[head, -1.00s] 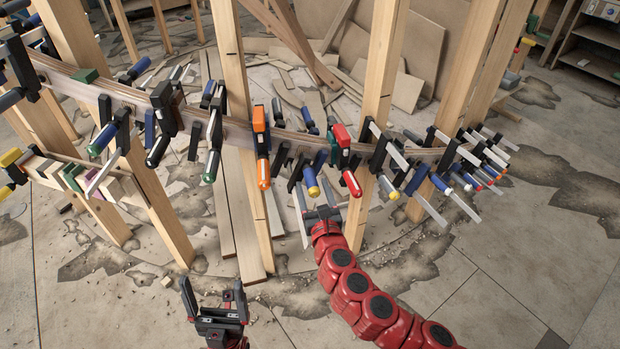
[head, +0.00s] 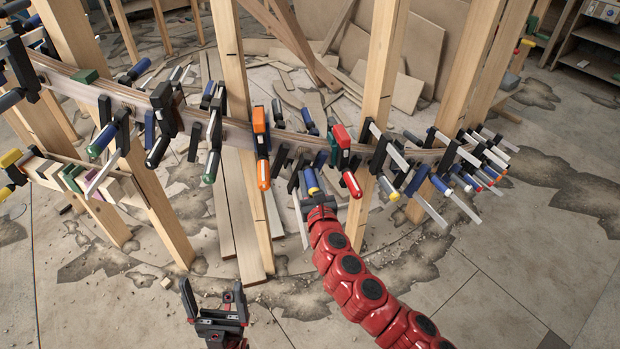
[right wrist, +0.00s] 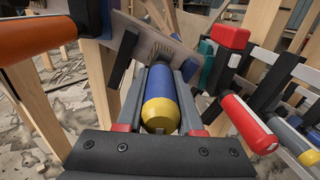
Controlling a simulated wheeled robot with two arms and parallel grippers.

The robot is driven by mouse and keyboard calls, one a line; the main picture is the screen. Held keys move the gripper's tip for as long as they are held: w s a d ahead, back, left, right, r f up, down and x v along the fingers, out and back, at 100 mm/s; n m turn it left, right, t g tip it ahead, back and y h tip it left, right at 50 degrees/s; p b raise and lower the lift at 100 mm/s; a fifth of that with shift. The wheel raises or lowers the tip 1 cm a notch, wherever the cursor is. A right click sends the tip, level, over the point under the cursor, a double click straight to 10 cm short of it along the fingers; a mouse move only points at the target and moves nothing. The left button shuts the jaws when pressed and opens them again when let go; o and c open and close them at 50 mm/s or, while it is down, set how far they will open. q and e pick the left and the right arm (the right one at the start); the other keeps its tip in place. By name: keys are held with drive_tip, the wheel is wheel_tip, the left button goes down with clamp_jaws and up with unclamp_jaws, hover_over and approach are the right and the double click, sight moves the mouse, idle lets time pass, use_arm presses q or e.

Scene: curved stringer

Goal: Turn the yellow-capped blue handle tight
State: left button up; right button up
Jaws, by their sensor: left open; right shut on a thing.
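The blue handle with the yellow cap (head: 311,182) belongs to a clamp on the curved stringer (head: 228,127). In the right wrist view the handle (right wrist: 160,103) lies lengthwise between the two fingers, its yellow end toward my palm. My right gripper (head: 318,196) is shut on this handle; its fingers (right wrist: 162,92) flank the blue grip on both sides. The clamp's far jaw is partly hidden behind the handle. My left gripper (head: 215,303) is open and empty, low over the floor at the bottom left, well apart from the stringer.
A clamp with a red-ended handle (head: 351,183) hangs just right of my right gripper; its red handle (right wrist: 248,124) is close in the wrist view. An orange clamp (head: 262,150) is to the left. Wooden posts (head: 378,90) stand along the stringer. The floor in front is open.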

clamp_jaws()
